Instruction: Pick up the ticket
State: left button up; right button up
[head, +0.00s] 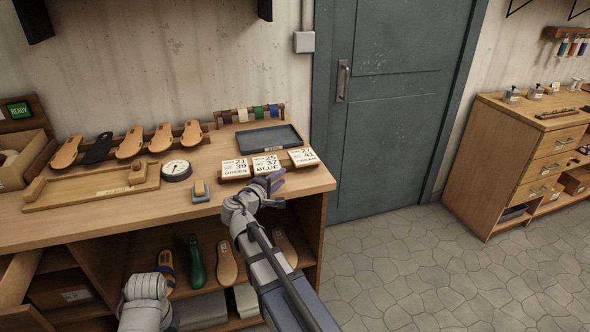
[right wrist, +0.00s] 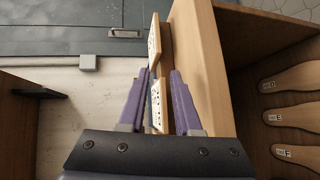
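Three pale tickets on small wooden blocks stand near the bench's front edge: GREEN 21 39 (head: 236,168), BLUE 25 37 (head: 266,162) and one at the right reading 41 (head: 303,157). My right gripper (head: 276,179) reaches up to the front of the BLUE ticket and covers its lower right. In the right wrist view its purple fingers (right wrist: 158,78) are apart. A ticket (right wrist: 158,97), seemingly the BLUE one, shows between them; I cannot tell whether they touch it. Another ticket (right wrist: 154,43) shows beyond. My left gripper is not in view.
A dark tray (head: 268,139) lies behind the tickets. A round dial gauge (head: 176,170) and a small block (head: 200,191) sit to their left, with a wooden tray (head: 90,189) farther left. Floor right of the bench is clear.

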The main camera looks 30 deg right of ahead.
aim_at(293, 177)
jog(key=shift+b+x, duration=0.95)
jog(key=shift+x, duration=3.95)
jog(key=shift+c, duration=0.6)
jog(key=shift+s, duration=0.1)
grip_shut()
jog(key=shift+a, duration=0.1)
notch_tip(293, 177, up, 3)
jog(key=p, duration=0.2)
jog(key=shift+f+p, duration=0.15)
jog(key=shift+p, duration=0.25)
jog(key=shift+f, duration=0.15)
jog(key=r+p+v, duration=0.2)
jog(key=p+v, duration=0.2)
jog(key=v, duration=1)
jog(key=shift+r+p, duration=0.2)
jog(key=shift+p, duration=0.15)
